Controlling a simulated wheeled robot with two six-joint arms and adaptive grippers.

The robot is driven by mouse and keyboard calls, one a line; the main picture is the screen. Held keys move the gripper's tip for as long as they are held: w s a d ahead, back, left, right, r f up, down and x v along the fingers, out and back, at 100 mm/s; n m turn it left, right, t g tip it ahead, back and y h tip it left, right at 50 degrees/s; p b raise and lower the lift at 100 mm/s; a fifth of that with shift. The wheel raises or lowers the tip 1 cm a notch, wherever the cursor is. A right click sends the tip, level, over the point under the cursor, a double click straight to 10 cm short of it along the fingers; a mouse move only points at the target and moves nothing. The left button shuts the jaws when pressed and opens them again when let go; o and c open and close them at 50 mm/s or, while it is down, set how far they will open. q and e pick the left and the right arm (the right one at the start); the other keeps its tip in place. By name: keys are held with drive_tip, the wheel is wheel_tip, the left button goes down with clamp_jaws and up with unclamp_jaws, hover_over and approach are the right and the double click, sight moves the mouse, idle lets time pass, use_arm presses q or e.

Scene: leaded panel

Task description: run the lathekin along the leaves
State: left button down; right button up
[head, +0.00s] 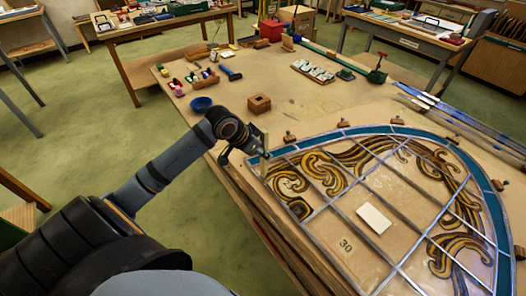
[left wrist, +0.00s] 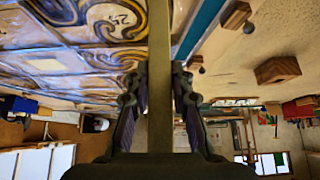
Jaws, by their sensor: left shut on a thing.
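The leaded panel (head: 402,190) lies on the bench, with a teal border, brown and gold scroll pieces and grey lead strips (head: 328,197). My left gripper (head: 258,149) is above the panel's left corner. It is shut on the lathekin (head: 264,160), a pale flat wooden stick held upright. The left wrist view shows the lathekin (left wrist: 160,50) between the two fingers, with the scroll glass (left wrist: 110,25) beside it. Whether its tip touches the lead cannot be told. My right gripper is not in view.
Wooden blocks (head: 290,137) stand along the panel's outer edge. A pale rectangular piece (head: 374,217) lies on the panel. Lead strips (head: 460,115) lie at right.

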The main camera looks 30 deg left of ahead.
use_arm(q)
drive_tip(key=shift+f, duration=0.1)
idle(0.4)
drive_tip(key=shift+f, duration=0.25)
idle(0.3)
drive_tip(key=shift+d, duration=0.1)
drive_tip(key=shift+s+d+r, duration=0.1)
drive_tip(key=shift+s+d, duration=0.2)
drive_tip(key=shift+d, duration=0.3)
drive_tip(key=shift+s+d, duration=0.25)
drive_tip(key=shift+d, duration=0.3)
drive_tip(key=shift+d, duration=0.1)
